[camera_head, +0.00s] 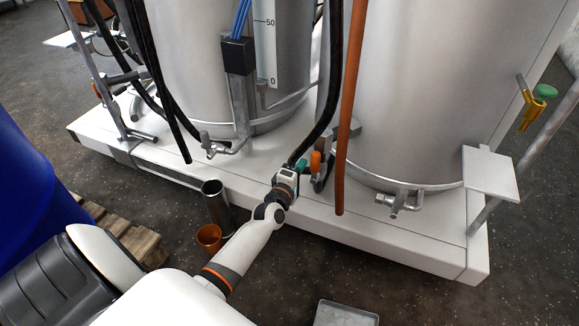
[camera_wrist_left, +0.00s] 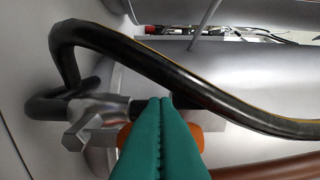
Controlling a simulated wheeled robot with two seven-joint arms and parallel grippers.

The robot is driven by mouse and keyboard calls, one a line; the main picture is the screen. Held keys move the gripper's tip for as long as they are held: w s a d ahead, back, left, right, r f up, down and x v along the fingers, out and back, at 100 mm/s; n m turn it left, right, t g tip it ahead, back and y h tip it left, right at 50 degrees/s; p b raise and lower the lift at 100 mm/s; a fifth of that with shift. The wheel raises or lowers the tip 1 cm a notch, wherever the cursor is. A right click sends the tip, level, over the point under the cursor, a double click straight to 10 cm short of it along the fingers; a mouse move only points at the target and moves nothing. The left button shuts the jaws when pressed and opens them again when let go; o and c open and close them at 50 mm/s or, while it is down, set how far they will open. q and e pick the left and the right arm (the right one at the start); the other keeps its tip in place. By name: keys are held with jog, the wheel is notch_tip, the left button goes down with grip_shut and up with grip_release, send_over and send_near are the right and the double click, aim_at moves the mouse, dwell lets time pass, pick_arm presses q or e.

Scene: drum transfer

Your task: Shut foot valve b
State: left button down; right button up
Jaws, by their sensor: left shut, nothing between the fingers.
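My left gripper (camera_head: 301,163) reaches in to the plinth between the two tanks. Its teal fingers are shut with nothing between them, and they fill the lower middle of the left wrist view (camera_wrist_left: 161,102). Right beside the fingertips is a valve with an orange handle (camera_head: 316,161). In the left wrist view the orange handle (camera_wrist_left: 124,135) is partly hidden behind the fingers, and its metal body (camera_wrist_left: 98,112) joins a black hose. I cannot tell whether the fingers touch the handle. No label marks this valve as b. My right gripper is not in view.
A black hose (camera_head: 328,100) and a brown-orange hose (camera_head: 347,110) hang close to the gripper. Small metal taps stick out of the left tank (camera_head: 222,147) and right tank (camera_head: 400,203). A steel cylinder (camera_head: 216,205) and an orange cup (camera_head: 209,237) stand on the floor.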

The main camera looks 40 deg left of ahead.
pick_arm(q)
jog(key=shift+w+d, duration=0.1)
jog(key=shift+d, duration=0.05)
dwell(0.3)
jog(key=shift+d+r+m+p, duration=0.15)
jog(key=shift+d+m+p, duration=0.1)
jog(key=shift+m+p, duration=0.2)
